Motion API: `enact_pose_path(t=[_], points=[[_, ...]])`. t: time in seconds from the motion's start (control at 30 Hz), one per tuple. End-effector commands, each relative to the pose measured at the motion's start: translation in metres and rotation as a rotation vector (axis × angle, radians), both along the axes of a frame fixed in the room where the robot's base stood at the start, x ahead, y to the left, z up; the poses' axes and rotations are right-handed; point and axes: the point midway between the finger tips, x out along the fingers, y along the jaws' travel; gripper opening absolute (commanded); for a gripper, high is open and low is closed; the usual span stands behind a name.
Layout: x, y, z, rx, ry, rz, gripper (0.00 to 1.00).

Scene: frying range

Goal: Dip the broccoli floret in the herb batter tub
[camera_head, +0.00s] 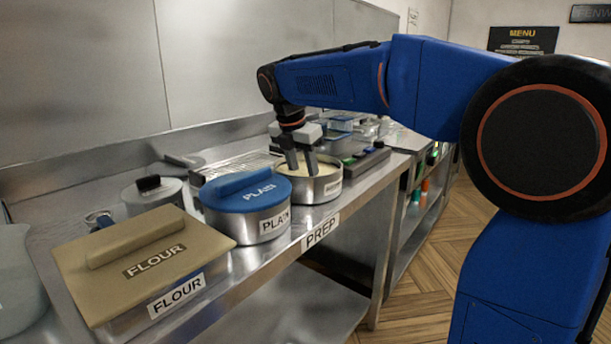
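An open round steel tub (304,193) of pale, cream-coloured batter stands on the prep counter, right of the lidded plain tub. Its front label is too small to read surely, so I cannot confirm that it is the herb tub. My gripper (302,170) points down into this tub, with its two grey fingers apart and their tips at or near the batter. No broccoli floret shows. Any floret between the fingertips is hidden by the fingers or the batter, so I cannot tell whether the gripper holds something.
The plain tub (268,225) has a blue lid (245,190). A flour box (178,298) with a tan lid stands at the front left, and a small steel pot (153,193) with a black knob behind. More containers and equipment line the counter behind my gripper. The counter's front edge carries a PREP label (320,232).

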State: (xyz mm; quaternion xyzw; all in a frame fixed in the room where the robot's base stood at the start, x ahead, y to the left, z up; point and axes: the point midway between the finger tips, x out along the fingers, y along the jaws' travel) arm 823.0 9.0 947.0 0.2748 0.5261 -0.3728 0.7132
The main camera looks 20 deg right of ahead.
Motion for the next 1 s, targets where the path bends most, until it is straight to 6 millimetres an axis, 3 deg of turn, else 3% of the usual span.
enact_pose_path(t=[0.3, 0.7, 1.0], points=[[0.0, -0.011, 0.0, 0.0, 0.0, 0.0, 0.27], [0.0, 0.001, 0.0, 0.0, 0.0, 0.0, 0.27], [0.0, -0.005, 0.0, 0.0, 0.0, 0.0, 0.27]])
